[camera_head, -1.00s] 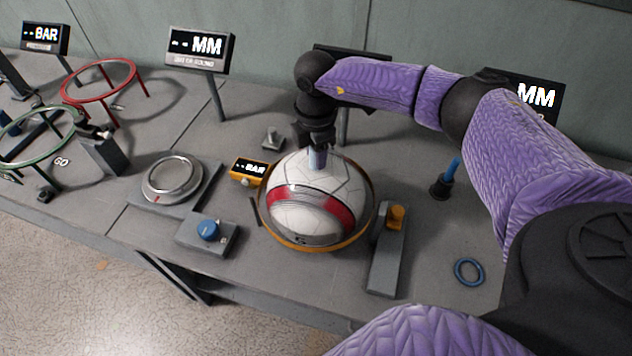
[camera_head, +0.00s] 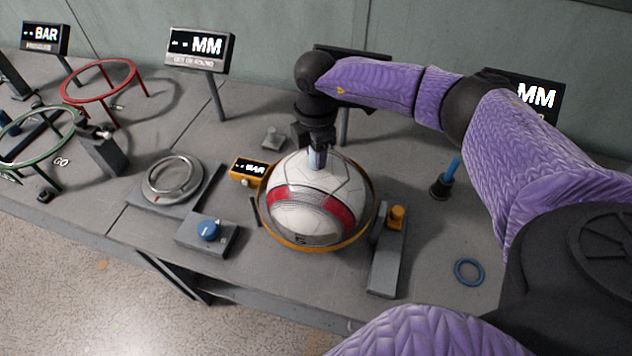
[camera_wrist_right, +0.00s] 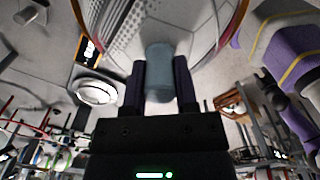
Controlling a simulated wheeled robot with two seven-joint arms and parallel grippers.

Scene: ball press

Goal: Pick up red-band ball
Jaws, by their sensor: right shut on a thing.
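The red-band ball (camera_head: 300,222) is white with dark seam lines and a broad red band. It sits in an orange-rimmed round holder (camera_head: 318,247) near the bench's front edge. My right gripper (camera_head: 317,147) points down over the top of the ball. Its fingers are shut on a blue-grey cylinder (camera_wrist_right: 159,68), which also shows in the head view (camera_head: 317,160) at the ball's top. The cylinder appears to touch the ball; I cannot tell whether it is fixed to it. In the right wrist view the ball (camera_wrist_right: 190,22) fills the space beyond the fingers. My left gripper is not in view.
Left of the ball are a small yellow BAR display (camera_head: 249,170), a blue-knobbed box (camera_head: 208,231) and a metal ring (camera_head: 172,180). An orange-topped post (camera_head: 388,250), blue ring (camera_head: 469,271) and blue-handled tool (camera_head: 447,180) are to the right. Display stands line the back.

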